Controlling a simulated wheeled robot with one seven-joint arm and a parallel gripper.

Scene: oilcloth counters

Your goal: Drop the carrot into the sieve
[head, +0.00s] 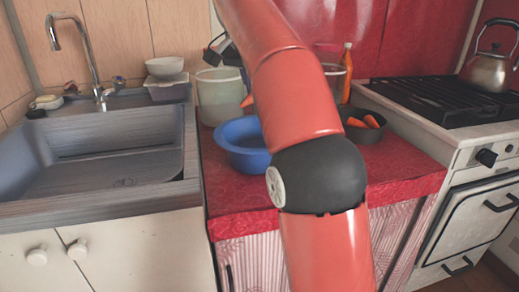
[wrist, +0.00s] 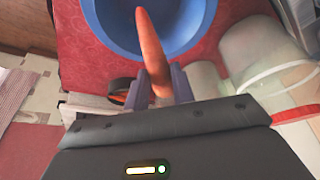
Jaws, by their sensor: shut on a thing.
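The carrot (wrist: 151,48) is orange and tapered, held between the two fingers of my gripper (wrist: 159,88) in the wrist view. Its thin end points away from the fingers and overlaps a round blue bowl-shaped vessel (wrist: 105,22). This vessel stands on the red counter in the head view (head: 246,158). It is the likeliest sieve, but I see no mesh or holes. In the head view an orange tip (head: 248,101) shows above the vessel's back rim, beside my arm. My arm hides most of the gripper there and the vessel's right side.
A dark pan (head: 372,135) with several carrot pieces stands right of my arm. A pale translucent bucket (head: 213,103) is behind the blue vessel. An orange bottle (head: 347,65) stands behind. The sink (head: 100,150) is left, the stove (head: 440,98) right.

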